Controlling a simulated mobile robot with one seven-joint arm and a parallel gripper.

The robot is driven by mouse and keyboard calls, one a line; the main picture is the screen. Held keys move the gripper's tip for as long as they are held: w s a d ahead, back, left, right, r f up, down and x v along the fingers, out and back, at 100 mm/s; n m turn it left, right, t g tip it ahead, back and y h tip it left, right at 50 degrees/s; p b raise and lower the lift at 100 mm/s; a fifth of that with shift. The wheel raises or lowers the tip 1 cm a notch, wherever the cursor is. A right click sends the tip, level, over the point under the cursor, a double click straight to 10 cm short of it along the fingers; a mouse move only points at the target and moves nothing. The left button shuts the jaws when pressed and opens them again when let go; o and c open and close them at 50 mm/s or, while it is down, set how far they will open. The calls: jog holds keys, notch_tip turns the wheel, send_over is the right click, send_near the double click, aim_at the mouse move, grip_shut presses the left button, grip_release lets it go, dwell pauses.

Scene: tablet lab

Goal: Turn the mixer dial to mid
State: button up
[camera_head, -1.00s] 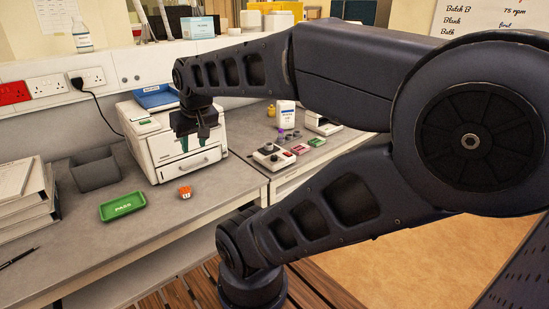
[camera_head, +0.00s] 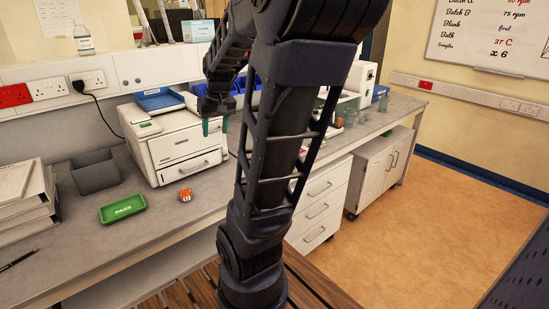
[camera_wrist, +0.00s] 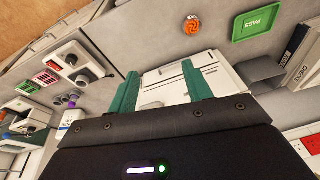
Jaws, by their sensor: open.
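A white unit (camera_wrist: 92,70) with two dark round knobs (camera_wrist: 71,59) sits at the left of the wrist view. I cannot make out any dial marking or the word mixer, so which knob is the dial is unclear. My arm hides this unit in the head view. My gripper (camera_head: 215,126) is open and empty, with its teal fingers pointing down near the right side of the white boxy machine (camera_head: 170,150). The gripper also shows in the wrist view (camera_wrist: 161,84), apart from the knobbed unit.
Red (camera_wrist: 46,77) and green (camera_wrist: 28,88) pads lie beside the knobbed unit. A green PASS tray (camera_head: 122,208) and an orange item (camera_head: 185,195) lie on the left bench (camera_head: 75,235). Glassware (camera_head: 350,117) stands on the right bench.

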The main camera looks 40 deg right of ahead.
jog(key=w+d+f+m+g, duration=0.1)
jog(key=d+f, duration=0.3)
jog(key=d, duration=0.5)
jog(key=w+d+f+m+g, duration=0.1)
jog(key=d+f, duration=0.3)
jog(key=d, duration=0.6)
jog(key=w+d+f+m+g, duration=0.1)
jog(key=d+f, duration=0.4)
jog(key=d, duration=0.4)
jog(key=shift+h, duration=0.3)
notch_tip(320, 180, down, 10)
jog(key=shift+a+r, duration=0.1)
jog(key=c, duration=1)
